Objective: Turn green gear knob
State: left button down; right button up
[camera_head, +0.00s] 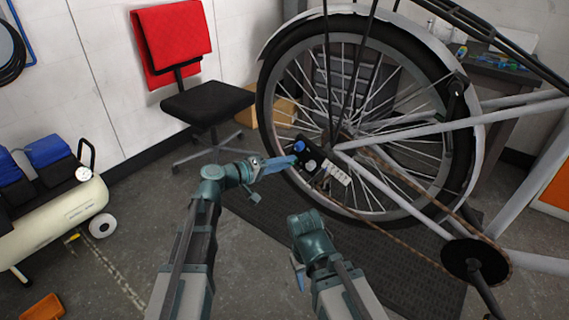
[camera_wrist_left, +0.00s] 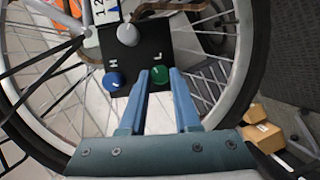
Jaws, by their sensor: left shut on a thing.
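The green gear knob (camera_wrist_left: 159,75) sits on a black gear plate (camera_wrist_left: 135,47) by the letter L. The fingers of my left gripper (camera_wrist_left: 160,80) are on either side of it and shut on it. A blue knob (camera_wrist_left: 114,80) by the letter H and a grey knob (camera_wrist_left: 128,34) are on the same plate. In the head view the plate (camera_head: 322,157) is by the wheel hub, with the left gripper (camera_head: 284,163) reaching it from the left; the green knob is hidden there. My right gripper (camera_head: 297,272) is low in the middle, away from the bike, its fingers mostly hidden.
The large spoked wheel (camera_head: 268,105) stands behind the plate, with the chain and crank (camera_head: 474,261) to the right. A red and black chair (camera_head: 207,101) and a cream compressor (camera_head: 62,212) are at the left. A cardboard box (camera_head: 284,108) lies behind the wheel.

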pick_arm(q)
jog(key=c, duration=0.6)
grip_release()
jog(key=shift+a, duration=0.1)
jog(key=p+v, duration=0.2)
jog(key=v, duration=1.1)
jog(key=shift+s+a, duration=0.25)
jog(key=shift+s, duration=0.05)
jog(key=s+d+m+g+y+p, duration=0.4)
jog(key=s+d+g+y+p, duration=0.2)
jog(key=s+d+g+p, duration=0.5)
jog(key=s+a+r+y+p, duration=0.1)
jog(key=s+y+p, duration=0.1)
jog(key=y+p, duration=0.1)
jog(key=s+a+r+m+t+y+p, duration=0.1)
jog(key=s+a+r+y+p, duration=0.1)
jog(key=p, duration=0.3)
jog(key=s+a+r+m+t+y+p, duration=0.1)
jog(key=s+r+y+p, duration=0.1)
jog(key=s+y+p, duration=0.2)
jog(key=shift+s+a+p, duration=0.15)
jog(key=shift+p, duration=0.2)
